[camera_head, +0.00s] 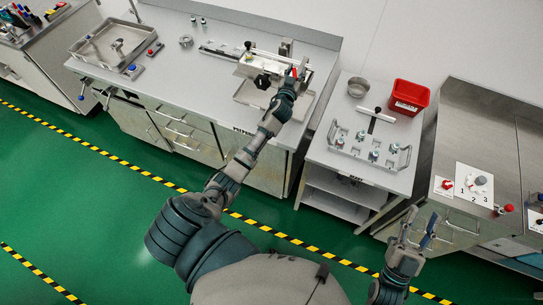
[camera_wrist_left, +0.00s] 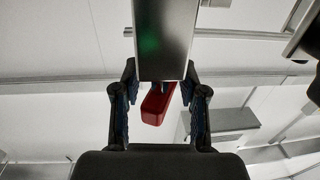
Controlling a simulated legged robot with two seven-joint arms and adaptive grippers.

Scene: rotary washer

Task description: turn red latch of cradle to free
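The cradle (camera_head: 256,69) is a pale metal fixture with black knobs on the back bench. Its red latch (camera_head: 294,72) shows as a small red spot just beyond my left gripper (camera_head: 290,84). In the left wrist view the red latch (camera_wrist_left: 156,103) hangs below a grey metal plate (camera_wrist_left: 164,40). The fingers of my left gripper (camera_wrist_left: 158,100) stand on both sides of the latch, with visible gaps, so the gripper is open around it. Contact deeper in cannot be seen. My right gripper (camera_head: 421,222) is open and empty, low at the right, away from the cradle.
A white cart (camera_head: 325,157) right of the bench carries a rack of small vials, a metal bowl (camera_head: 358,87) and a red bin (camera_head: 409,97). A sink tray (camera_head: 110,45) is at the bench's left. A control panel (camera_head: 473,186) sits far right. Green floor in front is clear.

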